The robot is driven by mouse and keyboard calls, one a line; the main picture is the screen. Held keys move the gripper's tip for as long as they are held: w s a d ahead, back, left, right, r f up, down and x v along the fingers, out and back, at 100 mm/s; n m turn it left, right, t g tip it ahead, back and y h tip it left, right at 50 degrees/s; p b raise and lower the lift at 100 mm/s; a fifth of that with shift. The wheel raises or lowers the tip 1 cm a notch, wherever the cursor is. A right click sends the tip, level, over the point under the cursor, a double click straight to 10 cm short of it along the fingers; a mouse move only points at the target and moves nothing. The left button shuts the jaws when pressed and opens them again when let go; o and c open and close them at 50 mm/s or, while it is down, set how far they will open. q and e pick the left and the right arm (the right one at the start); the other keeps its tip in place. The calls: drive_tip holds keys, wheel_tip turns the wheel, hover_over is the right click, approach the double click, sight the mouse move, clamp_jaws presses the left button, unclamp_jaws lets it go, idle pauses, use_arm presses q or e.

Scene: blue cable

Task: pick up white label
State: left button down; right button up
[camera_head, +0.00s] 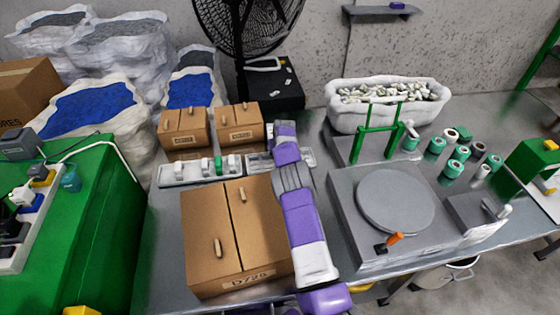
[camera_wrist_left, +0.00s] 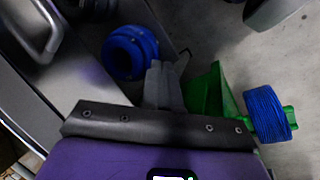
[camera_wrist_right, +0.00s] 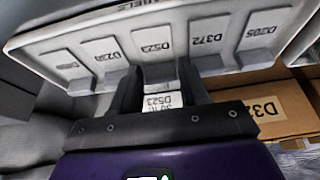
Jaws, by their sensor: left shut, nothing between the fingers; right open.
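A white label (camera_wrist_right: 160,104) printed with "D523" shows in the right wrist view, between the two dark fingers of my right gripper (camera_wrist_right: 160,84). The fingers are open on either side of it; I cannot tell whether they touch it. Behind it is a white label holder (camera_wrist_right: 100,62) with several slots marked with codes, including D523, D372 and D205. My left gripper (camera_wrist_left: 165,82) is shut and empty in the left wrist view, and out of the head view.
A large cardboard box (camera_head: 215,265) stands in front of the holder, beside my right arm. Two small boxes (camera_head: 238,124) stand behind it. A grey turntable (camera_head: 396,200) is on the right. Below my left gripper are blue cable spools (camera_wrist_left: 130,52) and a green stand (camera_wrist_left: 207,93).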

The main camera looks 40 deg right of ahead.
drive_tip(key=shift+f, duration=0.2)
drive_tip(key=shift+c, duration=0.3)
drive_tip(key=c, duration=0.6)
